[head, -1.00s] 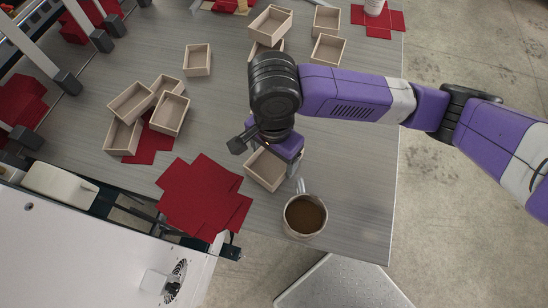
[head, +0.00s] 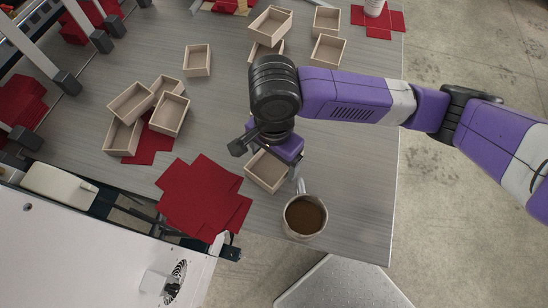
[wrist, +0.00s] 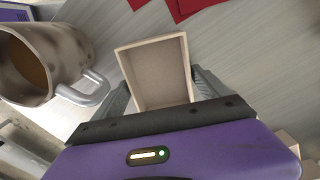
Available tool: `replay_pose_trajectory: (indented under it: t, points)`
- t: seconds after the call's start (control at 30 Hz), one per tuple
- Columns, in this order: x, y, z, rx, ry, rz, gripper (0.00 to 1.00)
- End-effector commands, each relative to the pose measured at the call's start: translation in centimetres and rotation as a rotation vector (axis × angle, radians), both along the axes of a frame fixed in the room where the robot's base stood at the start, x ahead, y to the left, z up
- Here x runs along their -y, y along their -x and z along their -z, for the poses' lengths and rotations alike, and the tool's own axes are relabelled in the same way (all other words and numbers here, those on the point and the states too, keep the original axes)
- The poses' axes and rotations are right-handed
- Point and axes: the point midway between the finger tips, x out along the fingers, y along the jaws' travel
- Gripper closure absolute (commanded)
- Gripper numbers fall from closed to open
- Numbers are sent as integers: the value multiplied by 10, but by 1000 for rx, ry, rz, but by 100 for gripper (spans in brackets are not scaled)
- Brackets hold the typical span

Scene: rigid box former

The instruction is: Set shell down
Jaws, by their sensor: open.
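The shell, an open pale wooden box (head: 266,171), stands upright on the grey table near its front edge, with its open side up. My gripper (head: 274,153) is low over the box's far end. In the wrist view the same shell (wrist: 158,78) lies between the two fingers of my gripper (wrist: 162,90), one along each side. The fingers are open. A small gap shows at the right finger; whether the left finger touches the wall I cannot tell. The shell's near end in the wrist view is hidden by the gripper body.
A mug of brown drink (head: 305,215) stands close beside the shell, its handle near one finger. Red cross-shaped blanks (head: 205,195) lie to the left. Several more wooden boxes (head: 130,103) stand at left and back. The table's right part (head: 350,190) is clear.

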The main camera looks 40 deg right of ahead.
Motion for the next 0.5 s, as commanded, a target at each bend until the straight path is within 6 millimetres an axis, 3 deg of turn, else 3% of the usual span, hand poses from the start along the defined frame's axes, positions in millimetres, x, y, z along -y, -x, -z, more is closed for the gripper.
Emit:
replay_pose_trajectory:
  t: [0.5]
  points:
    - [0,-1,-101,3,2,-2,14]
